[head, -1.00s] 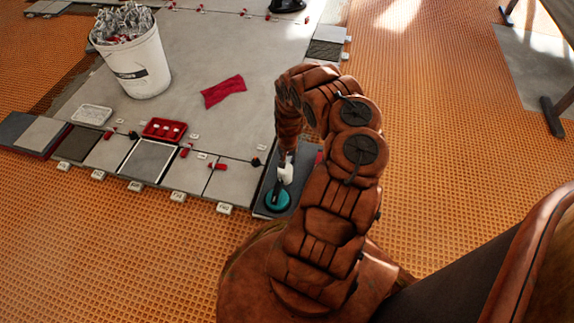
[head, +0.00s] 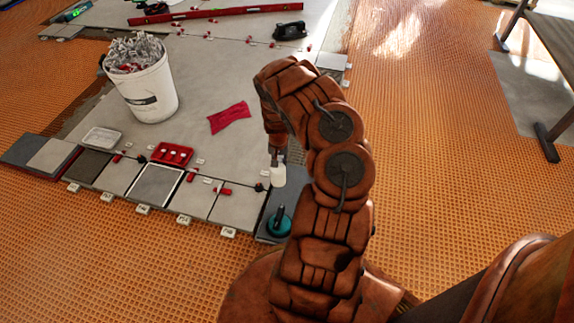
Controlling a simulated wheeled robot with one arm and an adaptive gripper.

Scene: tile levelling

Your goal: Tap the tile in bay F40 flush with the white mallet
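My gripper (head: 276,155) points down at the right end of the tile row, partly hidden by my own arm. It appears shut on the white mallet (head: 278,176), whose white head hangs below it, above the dark tray (head: 267,229). The front row of bays holds several tiles, with small tags along the front edge. The tag lettering is too small to read surely, so I cannot tell which bay is F40. One grey tile with a pale border (head: 156,185) stands out in the row.
A teal suction lifter (head: 279,222) rests on the dark tray. A white bucket (head: 146,92), red cloth (head: 229,117), red tray (head: 171,153) and white tray (head: 102,137) stand on the tiled floor. Red clips line the joints.

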